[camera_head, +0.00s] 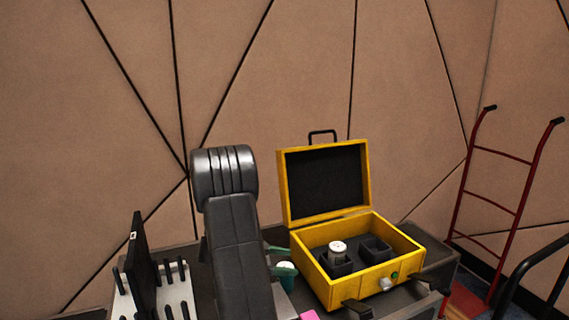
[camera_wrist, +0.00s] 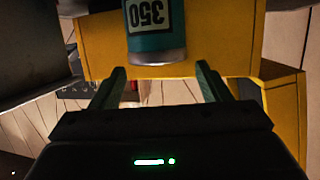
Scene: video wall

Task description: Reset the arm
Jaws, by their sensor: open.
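My gripper (camera_head: 282,260) is open, with its two green fingers beside the left side of an open yellow case (camera_head: 327,278). In the wrist view the fingers (camera_wrist: 160,80) are spread apart with nothing between their tips. A small white and teal thing, probably this can (camera_head: 288,283), shows by the fingers in the head view, partly hidden. My arm hides part of the table.
A light-topped can (camera_head: 338,252) stands in one compartment of the case; the other compartment (camera_head: 375,250) looks empty. A white rack (camera_head: 124,305) with black pegs stands at left. A pink item (camera_head: 309,315) lies at the front. A red hand truck (camera_head: 490,195) stands right.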

